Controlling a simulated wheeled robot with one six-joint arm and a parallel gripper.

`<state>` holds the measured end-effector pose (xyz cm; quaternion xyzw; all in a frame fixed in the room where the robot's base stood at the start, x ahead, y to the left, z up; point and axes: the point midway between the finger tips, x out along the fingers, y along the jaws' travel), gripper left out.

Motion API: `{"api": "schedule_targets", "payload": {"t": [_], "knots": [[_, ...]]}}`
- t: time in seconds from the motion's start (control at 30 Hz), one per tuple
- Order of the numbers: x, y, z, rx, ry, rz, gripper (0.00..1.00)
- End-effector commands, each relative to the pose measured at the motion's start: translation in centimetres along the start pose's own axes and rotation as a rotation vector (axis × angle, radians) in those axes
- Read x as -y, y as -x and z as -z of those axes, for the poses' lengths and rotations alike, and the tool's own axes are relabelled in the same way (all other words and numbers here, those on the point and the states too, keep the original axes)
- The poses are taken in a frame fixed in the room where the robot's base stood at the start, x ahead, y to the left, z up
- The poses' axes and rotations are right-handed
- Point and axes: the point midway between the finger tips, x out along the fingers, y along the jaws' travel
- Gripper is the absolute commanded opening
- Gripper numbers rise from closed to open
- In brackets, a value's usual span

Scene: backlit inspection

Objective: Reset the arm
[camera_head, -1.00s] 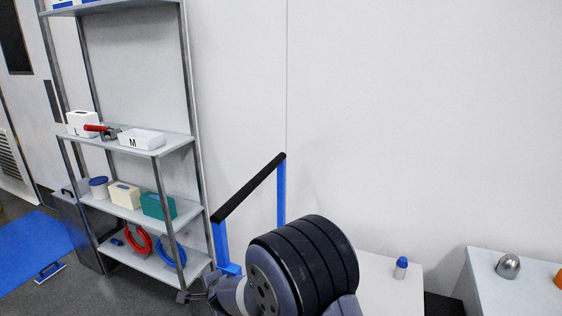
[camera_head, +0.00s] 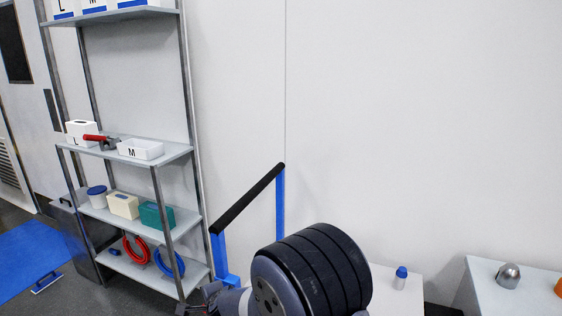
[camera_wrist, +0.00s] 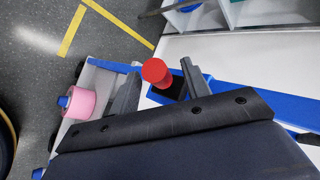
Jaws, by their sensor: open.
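My gripper (camera_wrist: 160,68) is open in the wrist view, with one dark finger on each side of a red round-topped object (camera_wrist: 156,72). The red object stands beside a black square recess or block on a blue strip. It lies beyond the fingers, and I cannot tell how far below them it is. Nothing is seen held. In the head view my arm fills the bottom centre, its thick dark ribbed joint toward me. Only a small part of my gripper (camera_head: 198,302) shows there, at the bottom edge, left of the joint.
A metal shelf rack (camera_head: 170,155) with boxes stands left. A blue frame with a black bar (camera_head: 248,198) stands behind my arm. A blue-capped bottle (camera_head: 401,278) is on a white surface at right; a metal dome (camera_head: 508,275) is further right. A pink roll (camera_wrist: 78,102) lies left in the wrist view.

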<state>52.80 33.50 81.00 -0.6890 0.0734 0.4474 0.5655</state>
Motion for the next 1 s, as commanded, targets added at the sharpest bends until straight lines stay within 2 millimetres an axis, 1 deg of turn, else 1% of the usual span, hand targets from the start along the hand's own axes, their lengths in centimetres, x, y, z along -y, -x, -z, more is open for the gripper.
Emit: {"api": "schedule_targets", "payload": {"t": [0.03, 0.4, 0.43, 0.5, 1.0], "knots": [[0.2, 1.2, 0.0, 0.000, 0.000, 0.002, 0.45], [0.2, 7.9, 0.0, 0.000, 0.001, 0.001, 0.45], [-0.3, 6.3, 0.0, 0.000, 0.001, -0.003, 0.45], [-0.4, 4.7, 0.0, 0.000, 0.000, -0.003, 0.45], [-0.2, -3.9, 0.0, -0.001, 0.001, -0.002, 0.45]]}}
